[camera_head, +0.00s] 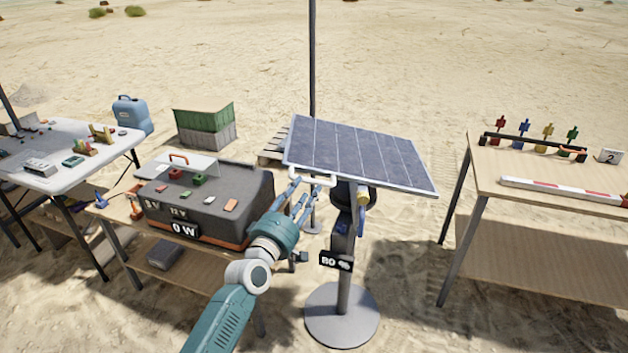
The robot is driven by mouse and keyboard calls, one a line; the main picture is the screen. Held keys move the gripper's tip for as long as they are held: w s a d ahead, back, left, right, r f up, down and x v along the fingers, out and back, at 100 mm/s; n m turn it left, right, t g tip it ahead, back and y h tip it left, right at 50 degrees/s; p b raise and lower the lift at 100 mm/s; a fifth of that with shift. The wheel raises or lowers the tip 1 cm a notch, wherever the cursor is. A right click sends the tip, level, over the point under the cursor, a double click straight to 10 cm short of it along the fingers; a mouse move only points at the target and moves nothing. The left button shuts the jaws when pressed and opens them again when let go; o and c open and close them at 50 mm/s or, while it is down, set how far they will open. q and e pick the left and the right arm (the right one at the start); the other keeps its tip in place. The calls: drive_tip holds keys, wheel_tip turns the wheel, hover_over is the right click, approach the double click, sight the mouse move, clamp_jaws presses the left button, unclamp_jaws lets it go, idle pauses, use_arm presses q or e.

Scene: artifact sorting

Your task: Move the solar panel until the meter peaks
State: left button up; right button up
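The solar panel (355,153) is a dark blue tilted sheet with a pale frame, on a grey post (345,255) with a round base. A cream handle (325,181) sits at its near left edge. A small sign (335,260) on the post is hard to read. My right gripper is not in view.
A white table (110,150) with small items stands at left, and a wooden table (545,180) with coloured figures and a striped bar (560,190) at right. A green-and-grey crate (205,135) and blue canister (130,113) stand behind. Open sand lies beyond the panel.

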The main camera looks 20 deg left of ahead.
sight(312, 182)
use_arm(q)
drive_tip(key=w, duration=0.5)
drive_tip(key=shift+w+d+r, duration=0.25)
drive_tip(key=shift+w+d, duration=0.1)
clamp_jaws()
